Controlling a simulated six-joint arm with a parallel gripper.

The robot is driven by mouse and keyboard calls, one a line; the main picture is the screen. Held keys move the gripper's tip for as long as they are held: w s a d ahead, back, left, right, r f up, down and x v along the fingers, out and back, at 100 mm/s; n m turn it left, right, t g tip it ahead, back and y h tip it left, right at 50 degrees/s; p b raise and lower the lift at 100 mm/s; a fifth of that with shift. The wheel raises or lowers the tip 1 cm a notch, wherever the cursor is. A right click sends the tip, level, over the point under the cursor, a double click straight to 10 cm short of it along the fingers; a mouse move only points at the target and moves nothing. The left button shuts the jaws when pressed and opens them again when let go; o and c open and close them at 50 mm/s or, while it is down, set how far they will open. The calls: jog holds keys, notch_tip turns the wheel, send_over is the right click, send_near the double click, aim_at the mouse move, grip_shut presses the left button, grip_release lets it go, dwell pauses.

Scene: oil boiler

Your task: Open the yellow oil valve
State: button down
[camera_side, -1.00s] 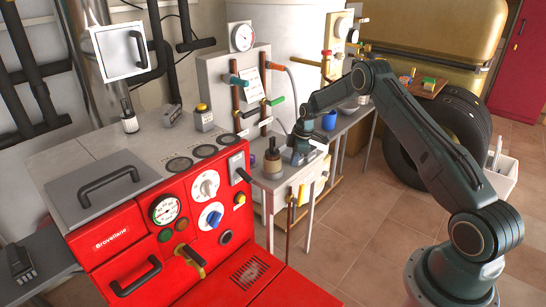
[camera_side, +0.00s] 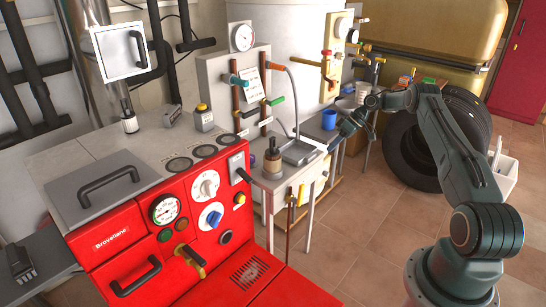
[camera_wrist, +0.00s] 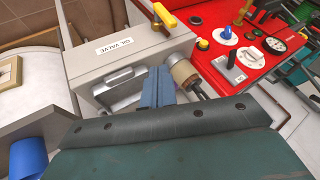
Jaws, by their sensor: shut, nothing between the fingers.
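The yellow oil valve handle (camera_wrist: 165,15) is on the front face of a pale grey box (camera_wrist: 88,70), beside a label reading "OIL VALVE" in the wrist view. In the side view the yellow handle (camera_side: 301,195) is small, on the front of the pale work stand. My gripper (camera_side: 346,128) is in the air at the right end of the stand, apart from the handle. In the wrist view my gripper's blue-grey fingers (camera_wrist: 157,84) are together and empty, in front of the metal tray.
A blue cup (camera_side: 329,120) stands close behind my gripper. The red boiler (camera_side: 120,240) is at left. Tyres (camera_side: 405,155) stand at right. The tiled floor in front is clear.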

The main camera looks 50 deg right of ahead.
notch_tip(320, 180, down, 8)
jog(key=shift+s+d+f, duration=0.15)
jog(key=shift+s, duration=0.15)
jog(key=w+a+f, duration=0.4)
jog(key=a+f, duration=0.3)
jog(key=a, duration=0.2)
jog(key=shift+f, duration=0.15)
dwell(1.1)
dwell(0.4)
